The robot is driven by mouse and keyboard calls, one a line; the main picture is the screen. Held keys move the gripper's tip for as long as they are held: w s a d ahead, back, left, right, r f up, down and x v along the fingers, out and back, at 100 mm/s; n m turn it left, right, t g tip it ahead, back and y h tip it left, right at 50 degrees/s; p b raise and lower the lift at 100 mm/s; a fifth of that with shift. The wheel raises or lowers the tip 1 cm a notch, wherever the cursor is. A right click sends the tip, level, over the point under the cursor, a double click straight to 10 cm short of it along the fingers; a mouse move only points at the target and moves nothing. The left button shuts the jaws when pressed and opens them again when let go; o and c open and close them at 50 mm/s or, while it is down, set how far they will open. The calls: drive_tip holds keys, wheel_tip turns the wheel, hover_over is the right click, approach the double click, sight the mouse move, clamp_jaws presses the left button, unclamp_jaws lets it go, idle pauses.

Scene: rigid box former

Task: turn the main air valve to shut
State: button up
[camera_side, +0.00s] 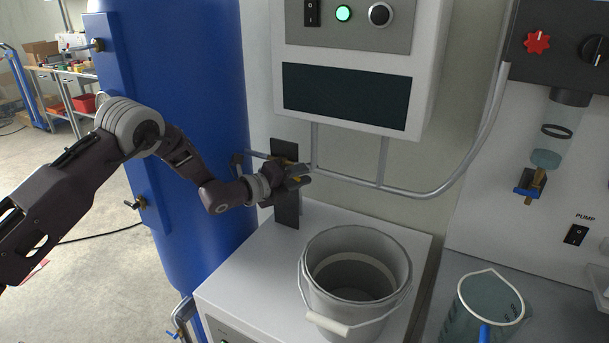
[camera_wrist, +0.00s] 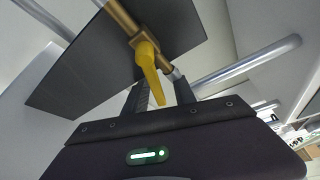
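The main air valve shows in the wrist view as a brass body (camera_wrist: 146,42) with a yellow lever handle (camera_wrist: 150,72), set on a pipe in front of a dark plate (camera_wrist: 105,65). The handle points down the picture toward my gripper (camera_wrist: 160,90). My fingers are apart, one on each side of the handle; the left finger is close to it, and a gap shows on the right. I cannot tell whether either finger touches. In the side view my gripper (camera_side: 283,178) is at the dark plate (camera_side: 287,212) and hides most of the valve.
A grey pipe (camera_side: 420,193) runs right from the valve below a control box (camera_side: 345,95). A white bucket (camera_side: 330,315) stands on the cabinet just below and right of my gripper. A tall blue tank (camera_side: 195,130) stands close on the left.

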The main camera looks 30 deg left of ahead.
drive_tip(key=v, duration=0.7)
drive_tip(key=shift+s+f+g, duration=0.3)
drive_tip(key=shift+s+f, duration=0.05)
drive_tip(key=shift+f, duration=0.1)
drive_tip(key=c, duration=0.4)
drive_tip(key=d+r+n+y, duration=0.1)
drive_tip(key=r+n, duration=0.1)
drive_tip(key=n, duration=0.1)
drive_tip(key=d+r+n+t, duration=0.1)
drive_tip(key=n, duration=0.1)
drive_tip(key=d+r+n+y, duration=0.1)
drive_tip(key=r+n, duration=0.1)
drive_tip(key=n, duration=0.1)
drive_tip(key=shift+s+d+r+n+t+y, duration=0.15)
drive_tip(key=shift+s+r+n+t+y, duration=0.15)
drive_tip(key=shift+s+r+t, duration=0.1)
clamp_jaws()
drive_tip(key=s+d+r+n+g+y, duration=0.1)
drive_tip(key=s+d+r+n+y, duration=0.15)
drive_tip(key=s+n+y, duration=0.75)
drive_tip(key=w+a+f+n+h, duration=0.1)
drive_tip(key=w+f+n+h, duration=0.1)
drive_tip(key=w, duration=0.4)
drive_tip(key=w+a+f+n+h, duration=0.2)
drive_tip(key=w+f+h, duration=0.1)
drive_tip(key=w, duration=0.4)
drive_tip(key=shift+f, duration=0.25)
